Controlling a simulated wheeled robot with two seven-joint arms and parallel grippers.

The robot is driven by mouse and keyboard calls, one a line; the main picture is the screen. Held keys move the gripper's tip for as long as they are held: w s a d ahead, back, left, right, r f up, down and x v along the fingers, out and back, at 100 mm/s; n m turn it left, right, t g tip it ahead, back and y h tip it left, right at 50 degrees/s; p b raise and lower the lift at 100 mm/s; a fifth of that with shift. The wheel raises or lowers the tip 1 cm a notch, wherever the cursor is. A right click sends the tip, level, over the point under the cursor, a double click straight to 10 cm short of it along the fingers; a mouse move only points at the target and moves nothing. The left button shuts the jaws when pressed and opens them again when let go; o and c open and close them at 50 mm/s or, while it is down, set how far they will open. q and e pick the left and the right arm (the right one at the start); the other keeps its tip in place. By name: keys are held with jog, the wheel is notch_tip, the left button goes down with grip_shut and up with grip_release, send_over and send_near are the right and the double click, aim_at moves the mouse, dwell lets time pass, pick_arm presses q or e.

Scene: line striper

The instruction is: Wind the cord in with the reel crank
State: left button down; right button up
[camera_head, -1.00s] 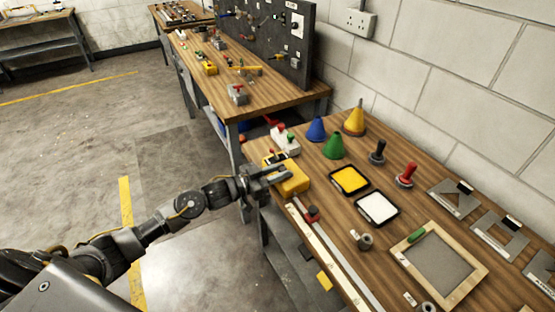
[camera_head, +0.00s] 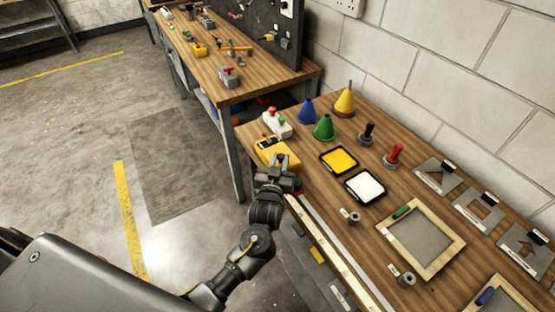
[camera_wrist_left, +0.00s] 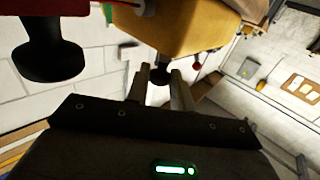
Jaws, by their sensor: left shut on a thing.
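The yellow reel box (camera_head: 283,151) sits at the left end of the near bench, close to its front edge. In the left wrist view its yellow body (camera_wrist_left: 185,30) fills the top middle. My left gripper (camera_head: 282,160) is at the front of the box, and its arm reaches up from below. In the left wrist view the fingers (camera_wrist_left: 162,85) are shut on a small dark knob (camera_wrist_left: 160,74) under the box, apparently the crank's handle. The crank arm and the cord cannot be made out. My right gripper is not in view.
Yellow (camera_head: 339,160) and white (camera_head: 365,186) pads lie to the right. A long rail (camera_head: 335,248) runs along the bench's front edge.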

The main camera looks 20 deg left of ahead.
pick_arm(q)
jog(key=shift+d+n+y, duration=0.2)
jog(key=shift+n+y, duration=0.3)
jog(key=shift+y, duration=0.2)
jog(key=shift+r, duration=0.1)
jog(key=c, duration=1.2)
grip_release()
jog(key=shift+w, duration=0.1)
jog(key=shift+c, duration=0.2)
jog(key=shift+s+d+p, duration=0.1)
jog(key=shift+s+p, duration=0.2)
jog(key=shift+s, duration=0.15)
jog(key=p+v, duration=0.2)
jog(key=v, duration=0.4)
jog(key=shift+s+d+p, duration=0.2)
jog(key=shift+s+p, duration=0.05)
jog(key=shift+p, duration=0.15)
jog(key=shift+o, duration=0.2)
